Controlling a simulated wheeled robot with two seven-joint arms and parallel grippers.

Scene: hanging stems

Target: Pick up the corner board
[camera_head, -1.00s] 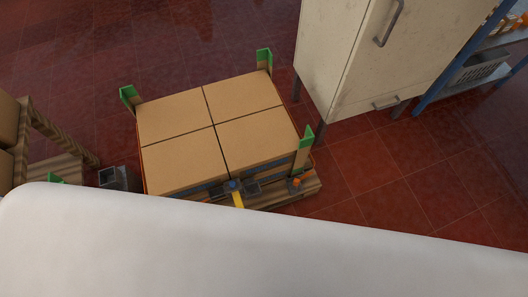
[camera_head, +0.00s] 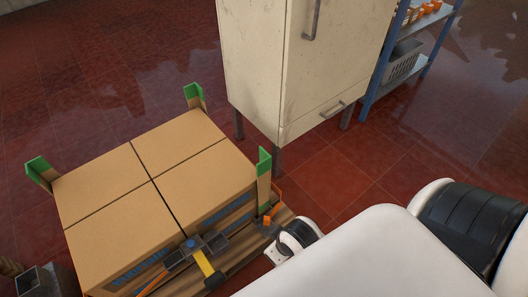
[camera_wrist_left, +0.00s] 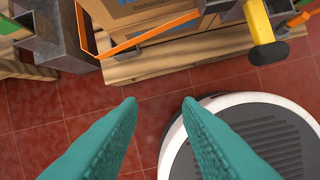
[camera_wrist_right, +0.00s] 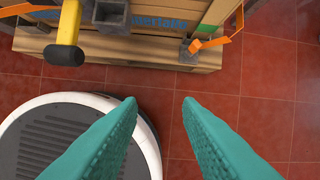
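Three green-topped corner boards stand upright at corners of a stack of cardboard boxes (camera_head: 150,180) in the head view. One is at the far corner (camera_head: 194,97), one at the left (camera_head: 40,172) and one at the right (camera_head: 264,180). A green piece (camera_wrist_left: 8,25) shows at the top left edge of the left wrist view; I cannot tell whether it is a corner board. My left gripper (camera_wrist_left: 159,100) and right gripper (camera_wrist_right: 160,100) have teal fingers spread apart, empty, over the floor in front of the pallet. Neither gripper's fingers show in the head view.
The boxes stand on a wooden pallet (camera_wrist_right: 120,50) with orange strap (camera_wrist_right: 215,42) and a yellow-handled tool (camera_head: 209,268) at its front. A grey metal box (camera_head: 40,281) stands at the lower left. A cream cabinet (camera_head: 300,60) and blue shelf (camera_head: 385,70) stand behind.

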